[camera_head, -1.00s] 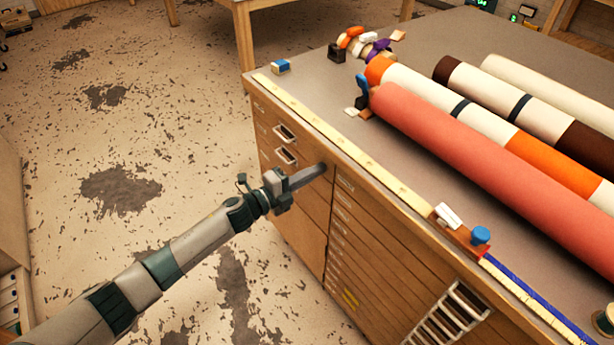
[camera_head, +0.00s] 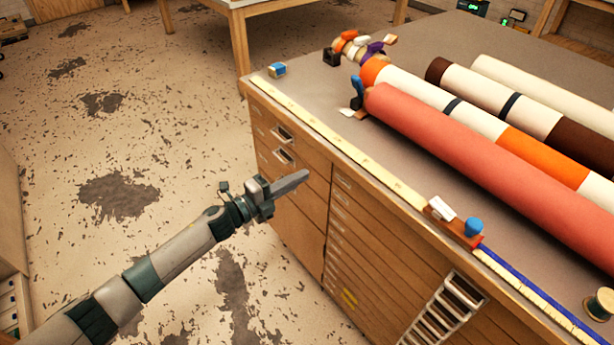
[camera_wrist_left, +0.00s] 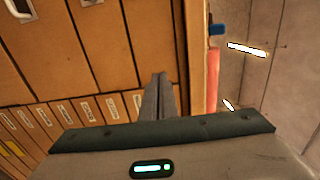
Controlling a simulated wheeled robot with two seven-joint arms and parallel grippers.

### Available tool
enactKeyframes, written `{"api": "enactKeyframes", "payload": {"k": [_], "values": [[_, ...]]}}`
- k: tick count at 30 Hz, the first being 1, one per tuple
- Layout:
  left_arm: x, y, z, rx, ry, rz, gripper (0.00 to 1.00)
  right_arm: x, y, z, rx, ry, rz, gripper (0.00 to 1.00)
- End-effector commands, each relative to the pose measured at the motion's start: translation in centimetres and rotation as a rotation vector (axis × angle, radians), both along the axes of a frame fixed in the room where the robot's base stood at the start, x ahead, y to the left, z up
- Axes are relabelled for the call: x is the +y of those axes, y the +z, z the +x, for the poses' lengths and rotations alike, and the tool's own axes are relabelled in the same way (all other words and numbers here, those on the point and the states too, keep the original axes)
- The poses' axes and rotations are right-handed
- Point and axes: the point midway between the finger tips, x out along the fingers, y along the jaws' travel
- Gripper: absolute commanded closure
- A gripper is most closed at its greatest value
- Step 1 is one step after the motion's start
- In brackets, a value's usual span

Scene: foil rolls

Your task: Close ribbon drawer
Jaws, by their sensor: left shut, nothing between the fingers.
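The wooden drawer cabinet (camera_head: 300,215) stands under the worktable. Its left column has drawers with metal pulls, an upper drawer (camera_head: 282,134) and a lower drawer (camera_head: 284,157). Their fronts look flush with the cabinet. I cannot tell which one is the ribbon drawer. My left gripper (camera_head: 304,176) is shut and empty, just in front of the left column and apart from it. Its fingers also show in the left wrist view (camera_wrist_left: 159,95), with the cabinet fronts (camera_wrist_left: 95,45) and labelled narrow drawers (camera_wrist_left: 85,110) behind. My right gripper is not in view.
The grey tabletop (camera_head: 320,95) overhangs slightly and bears a red roll (camera_head: 480,165), other rolls, a yellow ruler (camera_head: 345,148) along its edge and a blue-knobbed tool (camera_head: 473,228). A white slatted rack (camera_head: 445,308) sits in the cabinet front. Open floor (camera_head: 120,150) lies left.

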Motion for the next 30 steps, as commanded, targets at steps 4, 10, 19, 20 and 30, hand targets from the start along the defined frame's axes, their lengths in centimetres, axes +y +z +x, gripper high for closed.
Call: {"api": "enactKeyframes", "payload": {"k": [4, 10, 19, 20, 30], "values": [[2.2, -0.4, -1.4, 0.001, 0.001, 0.003, 1.0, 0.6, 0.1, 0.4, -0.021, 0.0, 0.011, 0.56], [5.1, -0.4, -3.4, 0.001, 0.0, 0.003, 1.0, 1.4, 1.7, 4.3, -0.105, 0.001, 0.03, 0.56], [7.4, -0.3, -5.0, 0.001, 0.0, 0.002, 1.0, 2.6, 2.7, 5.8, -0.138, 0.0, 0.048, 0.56], [7.4, -0.3, -5.1, 0.001, 0.0, 0.002, 1.0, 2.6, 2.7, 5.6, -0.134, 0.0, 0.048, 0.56], [7.5, -0.2, -5.1, 0.001, 0.0, 0.002, 1.0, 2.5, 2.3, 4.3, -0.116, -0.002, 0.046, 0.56]]}}
